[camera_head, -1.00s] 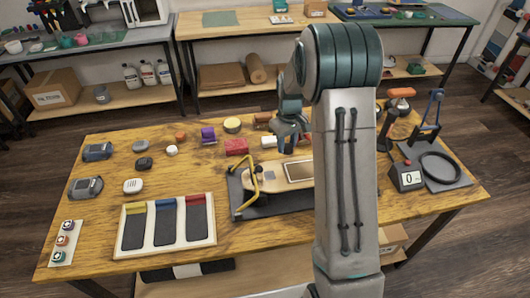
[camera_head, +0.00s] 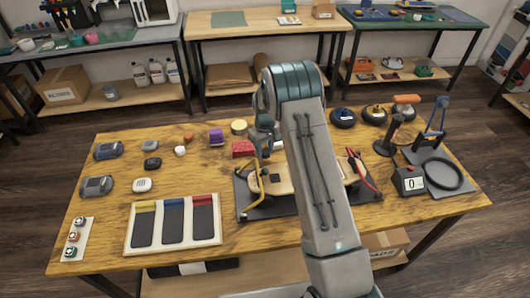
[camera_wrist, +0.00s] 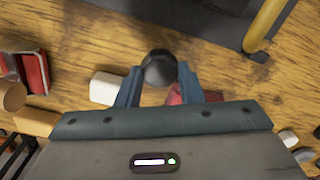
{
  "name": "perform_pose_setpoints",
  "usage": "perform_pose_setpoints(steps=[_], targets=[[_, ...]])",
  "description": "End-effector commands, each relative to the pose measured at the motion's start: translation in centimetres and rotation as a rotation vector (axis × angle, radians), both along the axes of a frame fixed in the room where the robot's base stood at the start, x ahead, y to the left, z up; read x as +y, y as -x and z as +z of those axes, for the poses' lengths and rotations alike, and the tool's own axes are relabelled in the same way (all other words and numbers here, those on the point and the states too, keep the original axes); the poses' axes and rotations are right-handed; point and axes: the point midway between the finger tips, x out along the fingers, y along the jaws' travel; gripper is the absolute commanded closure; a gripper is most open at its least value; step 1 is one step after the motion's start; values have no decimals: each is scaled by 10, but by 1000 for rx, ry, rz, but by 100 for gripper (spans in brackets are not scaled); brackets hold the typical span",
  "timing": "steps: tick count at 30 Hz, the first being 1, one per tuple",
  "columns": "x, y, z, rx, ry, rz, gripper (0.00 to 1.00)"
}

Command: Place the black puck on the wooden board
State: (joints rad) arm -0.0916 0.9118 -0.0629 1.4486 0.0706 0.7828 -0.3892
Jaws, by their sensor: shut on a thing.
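My gripper (camera_wrist: 159,75) is shut on a small, round black puck (camera_wrist: 158,66), which shows between the fingertips in the wrist view. In the head view my gripper (camera_head: 266,138) is over the table, behind the left part of the wooden board, and the puck cannot be made out there. The pale wooden board (camera_head: 279,181) lies on a dark mat (camera_head: 252,211) in the middle of the table. My arm hides the board's middle. A yellow clamp (camera_head: 254,187) stands at its left end.
A red block (camera_head: 242,149) is close to the left of my gripper. Red-handled pliers (camera_head: 361,170) are at the board's right end. A tray with three dark panels (camera_head: 173,222) lies front left. Black round items (camera_head: 343,118) and a scale (camera_head: 409,180) are on the right.

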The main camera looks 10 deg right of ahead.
Motion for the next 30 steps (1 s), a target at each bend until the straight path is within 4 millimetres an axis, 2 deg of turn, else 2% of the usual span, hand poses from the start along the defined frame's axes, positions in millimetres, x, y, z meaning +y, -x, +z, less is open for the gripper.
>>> perform_pose_setpoints(steps=[3,6,17,18,19,20,30], targets=[[0,1,-17,4,1,0,87],[0,1,-26,2,0,0,87],[0,1,-31,1,0,0,87],[0,1,-29,1,0,0,55],[0,1,-29,1,0,0,46],[0,1,-29,1,0,0,44],[0,1,-26,1,0,0,44]])
